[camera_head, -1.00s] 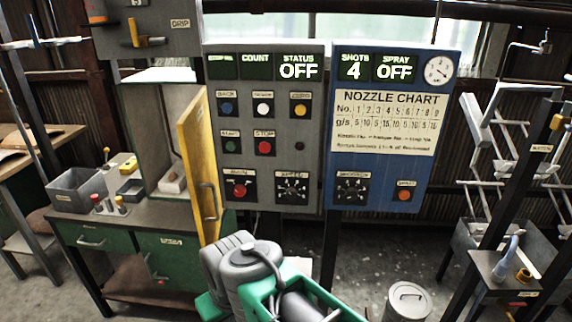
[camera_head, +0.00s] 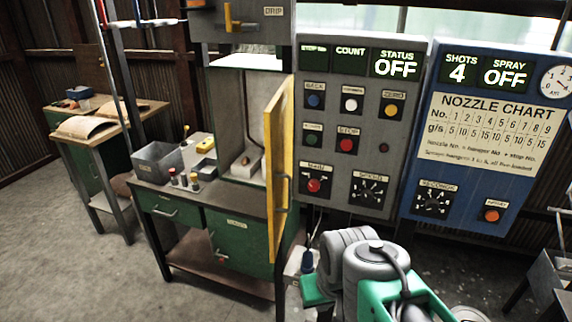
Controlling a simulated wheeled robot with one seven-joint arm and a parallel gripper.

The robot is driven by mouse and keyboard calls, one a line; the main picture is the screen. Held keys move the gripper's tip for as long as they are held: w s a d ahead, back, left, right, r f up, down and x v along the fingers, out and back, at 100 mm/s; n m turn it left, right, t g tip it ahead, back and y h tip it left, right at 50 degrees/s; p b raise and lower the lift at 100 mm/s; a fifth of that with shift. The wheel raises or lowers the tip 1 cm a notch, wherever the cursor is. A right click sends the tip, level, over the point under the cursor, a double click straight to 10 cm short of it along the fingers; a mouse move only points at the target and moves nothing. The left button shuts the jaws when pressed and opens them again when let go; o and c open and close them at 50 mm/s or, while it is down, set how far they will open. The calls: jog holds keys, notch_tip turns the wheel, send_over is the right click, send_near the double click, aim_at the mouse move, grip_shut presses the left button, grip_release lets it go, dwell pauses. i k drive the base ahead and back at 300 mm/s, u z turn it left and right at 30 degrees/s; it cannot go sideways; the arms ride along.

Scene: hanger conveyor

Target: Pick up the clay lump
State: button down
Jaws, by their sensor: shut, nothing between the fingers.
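I cannot make out a clay lump for sure. A small pale block (camera_head: 245,161) sits inside the open cabinet behind the yellow door, too small to tell if it is clay. My grey and green arm shows at the bottom right, apart from the bench. My gripper is not visible.
The yellow cabinet door (camera_head: 277,170) stands open at the bench's right end. A grey control panel (camera_head: 352,125) and a blue panel (camera_head: 480,140) are to its right. A wooden table (camera_head: 78,128) stands at the back left. Floor before the bench is clear.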

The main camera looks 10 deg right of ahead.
aim_at(245, 160)
jog(key=u, duration=0.65)
jog(key=i, duration=1.5)
jog(key=u, duration=1)
jog(key=i, duration=0.5)
jog(key=u, duration=0.05)
